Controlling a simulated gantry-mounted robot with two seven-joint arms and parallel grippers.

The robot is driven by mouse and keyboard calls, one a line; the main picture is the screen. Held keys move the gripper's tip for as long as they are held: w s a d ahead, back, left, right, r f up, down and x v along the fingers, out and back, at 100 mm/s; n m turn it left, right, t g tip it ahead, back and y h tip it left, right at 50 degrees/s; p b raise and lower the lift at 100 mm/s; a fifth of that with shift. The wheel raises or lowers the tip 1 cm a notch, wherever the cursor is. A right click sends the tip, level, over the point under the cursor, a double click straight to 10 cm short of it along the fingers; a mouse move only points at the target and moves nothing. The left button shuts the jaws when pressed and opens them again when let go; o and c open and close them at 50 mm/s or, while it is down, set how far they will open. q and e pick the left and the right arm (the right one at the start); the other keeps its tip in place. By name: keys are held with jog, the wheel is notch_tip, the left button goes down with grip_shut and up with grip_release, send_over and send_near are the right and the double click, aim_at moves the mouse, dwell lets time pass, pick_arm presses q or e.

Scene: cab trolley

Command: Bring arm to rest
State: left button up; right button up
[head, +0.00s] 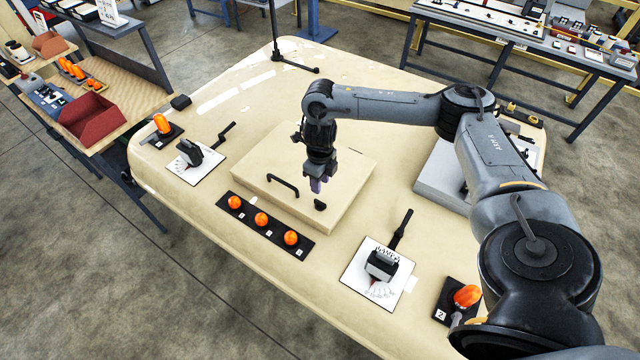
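My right arm (380,103) reaches in from the right edge of the head view, over the cream cab table. My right gripper (318,186) points down above the raised cream panel (345,205), between a black handle and a small black knob. Its purple fingertips are small and close together, so I cannot tell whether it is open or shut. I see nothing held in it. I cannot tell whether it touches the panel. My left gripper and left arm are not in view.
The black handle (283,186) and knob (320,205) are on the panel. A strip with orange buttons (261,219) lies in front. Lever units stand at left (190,153) and front right (382,264). A grey box (440,180) is partly behind my arm. A red bin (90,117) stands far left.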

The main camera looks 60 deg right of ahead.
jog(key=shift+r, duration=0.3)
jog(key=shift+s+f, duration=0.1)
